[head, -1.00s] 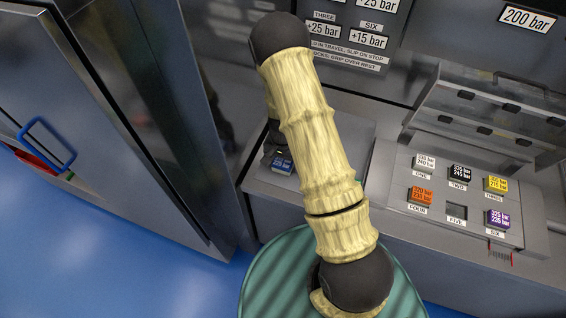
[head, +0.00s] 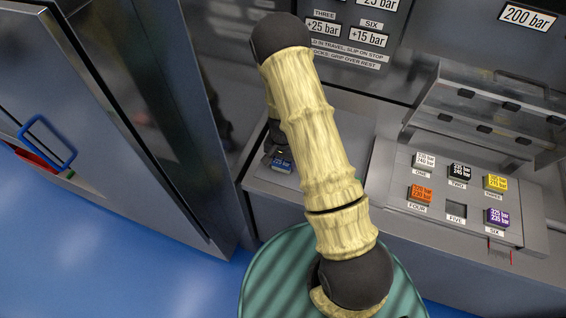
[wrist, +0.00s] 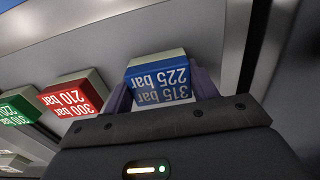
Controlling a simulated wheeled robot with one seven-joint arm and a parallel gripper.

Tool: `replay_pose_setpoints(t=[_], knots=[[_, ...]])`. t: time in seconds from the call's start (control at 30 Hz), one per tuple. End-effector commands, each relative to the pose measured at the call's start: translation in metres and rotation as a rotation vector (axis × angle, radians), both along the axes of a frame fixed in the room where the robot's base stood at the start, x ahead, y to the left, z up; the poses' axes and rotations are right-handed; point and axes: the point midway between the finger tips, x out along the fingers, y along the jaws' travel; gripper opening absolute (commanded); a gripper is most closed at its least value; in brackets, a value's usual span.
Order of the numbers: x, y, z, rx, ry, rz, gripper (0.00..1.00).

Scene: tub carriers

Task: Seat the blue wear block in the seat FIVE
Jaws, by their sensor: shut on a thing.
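The blue wear block (wrist: 160,82), marked 315 bar / 225 bar, sits between the two fingers of my gripper (wrist: 160,74) in the wrist view. The fingers are shut on its sides. In the head view the blue block (head: 281,164) shows at the left of my arm, over the grey bench top; whether it touches the surface there I cannot tell. My gripper is mostly hidden behind my arm in that view. Seat FIVE (head: 456,209) is a dark, empty recess in the front row of the sloped panel at the right, between FOUR and SIX.
The panel's other seats hold white (head: 424,161), black (head: 460,172), yellow (head: 495,183), orange (head: 420,194) and purple (head: 497,217) blocks. Red (wrist: 72,97) and green (wrist: 20,108) blocks lie beside the blue one.

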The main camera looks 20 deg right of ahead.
Motion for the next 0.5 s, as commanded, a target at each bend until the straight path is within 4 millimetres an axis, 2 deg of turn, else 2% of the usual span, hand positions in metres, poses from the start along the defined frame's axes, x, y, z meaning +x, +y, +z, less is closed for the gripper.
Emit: replay_pose_setpoints(t=[0.27,0.5], knots=[[0.0,0.001,0.005,0.0,-0.001,0.001,0.33],[0.001,0.001,0.035,0.0,-0.005,0.002,0.33]])
